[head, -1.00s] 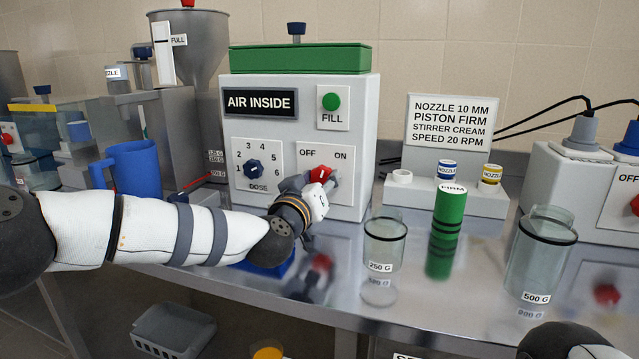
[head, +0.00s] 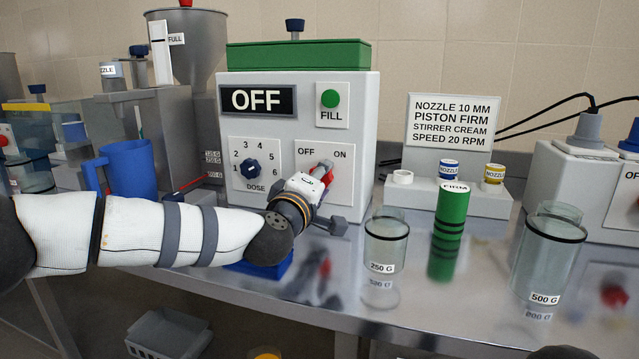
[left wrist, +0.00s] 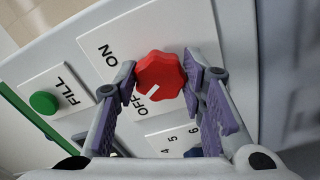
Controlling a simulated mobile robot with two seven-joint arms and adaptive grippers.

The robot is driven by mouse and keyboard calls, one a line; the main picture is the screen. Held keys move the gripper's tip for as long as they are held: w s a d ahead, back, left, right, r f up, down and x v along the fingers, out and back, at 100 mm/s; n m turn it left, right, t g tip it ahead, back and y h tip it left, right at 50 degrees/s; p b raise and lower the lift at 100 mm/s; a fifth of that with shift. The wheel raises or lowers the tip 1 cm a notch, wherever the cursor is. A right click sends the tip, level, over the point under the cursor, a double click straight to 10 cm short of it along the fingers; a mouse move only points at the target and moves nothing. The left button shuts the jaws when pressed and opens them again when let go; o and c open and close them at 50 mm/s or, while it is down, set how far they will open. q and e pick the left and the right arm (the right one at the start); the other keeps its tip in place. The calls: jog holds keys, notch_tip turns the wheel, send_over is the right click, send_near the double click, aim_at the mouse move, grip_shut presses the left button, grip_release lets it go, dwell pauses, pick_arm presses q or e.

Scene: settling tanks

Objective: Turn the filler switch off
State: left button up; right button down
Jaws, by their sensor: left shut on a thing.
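The filler (head: 355,85) is a pale grey box with a green top, and its display (head: 258,100) reads OFF. Its switch is a red knob (head: 322,168) between the OFF and ON labels, partly hidden by my gripper. In the left wrist view the red knob (left wrist: 163,70) has its white mark turned toward the OFF label. My left gripper (left wrist: 161,80) has a finger on each side of the knob and is shut on it. In the head view the left gripper (head: 321,180) reaches the switch from below. My right gripper is not in view.
A green FILL button (head: 330,98) and a blue dose knob (head: 250,169) are on the same panel. A blue jug (head: 128,170) stands left. A 250 g jar (head: 386,245), a green cylinder (head: 449,232) and a 500 g jar (head: 545,260) stand right on the metal bench.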

pick_arm(q)
jog(key=shift+n, duration=0.6)
jog(key=o, duration=1.1)
jog(key=shift+o, duration=0.2)
jog(key=v, duration=1.2)
